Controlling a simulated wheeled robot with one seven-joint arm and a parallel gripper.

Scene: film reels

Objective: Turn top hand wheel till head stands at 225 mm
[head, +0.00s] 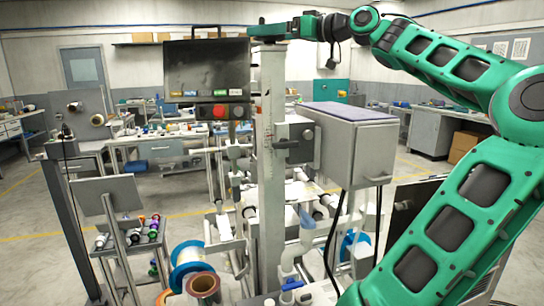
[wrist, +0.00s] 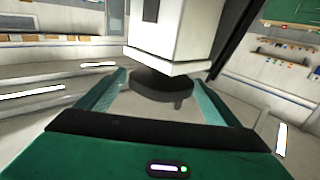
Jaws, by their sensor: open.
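A pale upright column (head: 270,210) stands mid-picture in the head view, with a scale strip (head: 266,110) on its face. The scale's figures are too small to read. The head, a grey box with a dark clamp block (head: 294,142), sits on the column around mid-height. The dark top hand wheel (head: 266,31) is at the column's top; in the wrist view the dark round wheel (wrist: 160,87) lies between my fingers. My gripper (head: 283,28) is open, its green fingers on either side of the wheel. I cannot tell whether they touch it.
A dark monitor panel (head: 206,68) with red and green buttons stands left of the column. The large grey box (head: 350,145) and hanging cables are on the right, below my arm. Reels (head: 187,262) lie low at front. Workbenches stand behind.

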